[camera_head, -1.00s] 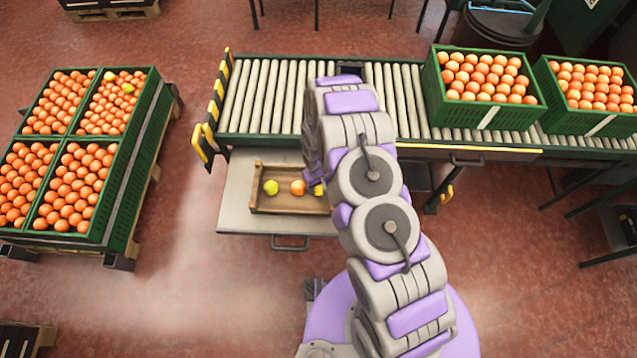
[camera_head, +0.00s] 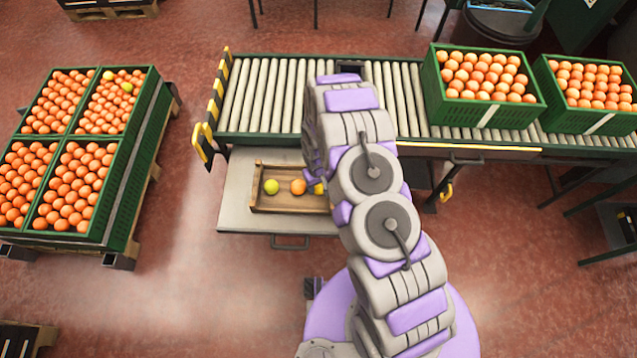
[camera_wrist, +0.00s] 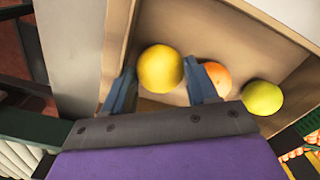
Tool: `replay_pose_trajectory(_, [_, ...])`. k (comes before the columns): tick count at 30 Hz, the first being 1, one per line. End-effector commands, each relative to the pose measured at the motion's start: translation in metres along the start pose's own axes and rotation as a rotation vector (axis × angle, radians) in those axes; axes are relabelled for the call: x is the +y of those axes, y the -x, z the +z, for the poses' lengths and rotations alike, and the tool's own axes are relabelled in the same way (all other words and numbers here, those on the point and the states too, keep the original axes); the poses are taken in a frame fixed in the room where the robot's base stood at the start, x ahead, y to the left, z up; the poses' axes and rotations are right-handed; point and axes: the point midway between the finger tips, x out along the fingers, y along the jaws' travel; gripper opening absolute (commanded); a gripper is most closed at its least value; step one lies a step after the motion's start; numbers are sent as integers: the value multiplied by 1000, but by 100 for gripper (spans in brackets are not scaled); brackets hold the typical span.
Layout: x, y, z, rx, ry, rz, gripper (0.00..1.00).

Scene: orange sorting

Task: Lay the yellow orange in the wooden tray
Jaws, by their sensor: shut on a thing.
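The yellow orange (camera_wrist: 160,69) sits between the two blue-grey fingers of my gripper (camera_wrist: 161,90) in the wrist view, and the jaws are shut on it. It is inside the outline of the wooden tray (camera_wrist: 152,16); whether it touches the tray floor I cannot tell. In the head view a bit of the yellow orange (camera_head: 319,188) shows beside my arm, over the right part of the wooden tray (camera_head: 262,209). My arm hides the tray's right end.
An orange fruit (camera_head: 298,187) and a yellow-green one (camera_head: 271,187) lie in the tray. The tray is on a grey shelf (camera_head: 236,200) below the roller conveyor (camera_head: 270,95). Green crates of oranges (camera_head: 485,112) stand on the conveyor's right, and others (camera_head: 137,150) stand at left.

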Motion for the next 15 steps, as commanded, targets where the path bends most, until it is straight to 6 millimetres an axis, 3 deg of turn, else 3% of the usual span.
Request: replay_pose_trajectory(15, [0, -4, 0, 0, 0, 0, 26])
